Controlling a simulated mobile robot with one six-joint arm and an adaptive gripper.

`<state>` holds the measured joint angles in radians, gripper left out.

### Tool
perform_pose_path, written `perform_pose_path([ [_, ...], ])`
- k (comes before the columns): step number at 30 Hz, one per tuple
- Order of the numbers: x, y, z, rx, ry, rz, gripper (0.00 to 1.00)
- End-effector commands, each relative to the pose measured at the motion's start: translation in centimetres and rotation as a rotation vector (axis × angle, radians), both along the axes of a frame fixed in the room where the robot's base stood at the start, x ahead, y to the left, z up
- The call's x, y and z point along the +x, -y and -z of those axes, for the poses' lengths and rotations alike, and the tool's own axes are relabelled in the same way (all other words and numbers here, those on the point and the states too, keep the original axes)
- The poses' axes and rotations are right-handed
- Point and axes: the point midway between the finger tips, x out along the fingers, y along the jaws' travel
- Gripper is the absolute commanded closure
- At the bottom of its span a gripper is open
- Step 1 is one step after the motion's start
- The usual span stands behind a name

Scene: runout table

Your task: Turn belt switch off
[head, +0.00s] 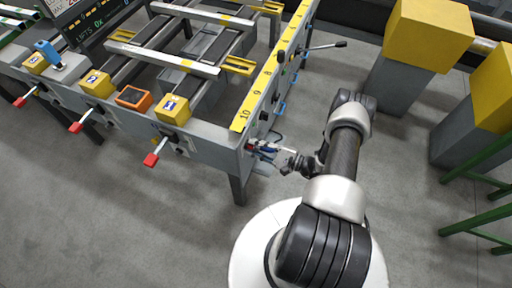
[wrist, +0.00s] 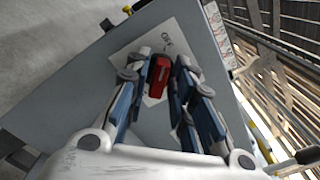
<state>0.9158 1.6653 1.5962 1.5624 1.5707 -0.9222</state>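The belt switch (wrist: 158,76) is a red lever on a white plate (wrist: 166,38) with small lettering, fixed to a grey panel. In the wrist view my gripper (wrist: 164,58) reaches over the plate, with one blue-grey finger on each side of the red lever. The fingers stand apart, and I cannot tell whether either touches the lever.
Red-handled levers (head: 152,159) stick out along the table's front. Yellow boxes (head: 173,109) and an orange-framed unit (head: 134,97) sit on its top edge. A black-knobbed lever (head: 325,46) projects from its right side. Yellow-topped grey pillars (head: 428,35) and a green frame (head: 480,160) stand right. Front floor is clear.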

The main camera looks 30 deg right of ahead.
Motion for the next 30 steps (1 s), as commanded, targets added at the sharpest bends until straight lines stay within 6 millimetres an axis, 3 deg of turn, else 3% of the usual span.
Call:
perform_pose_path([
  [3, 0.0, 0.0, 0.0, 0.0, -0.001, 0.001, 0.68],
  [15, -0.5, 0.5, 0.0, 0.001, -0.002, 0.004, 0.68],
  [30, -8.0, 6.4, 0.0, 0.0, 0.0, 0.005, 0.68],
])
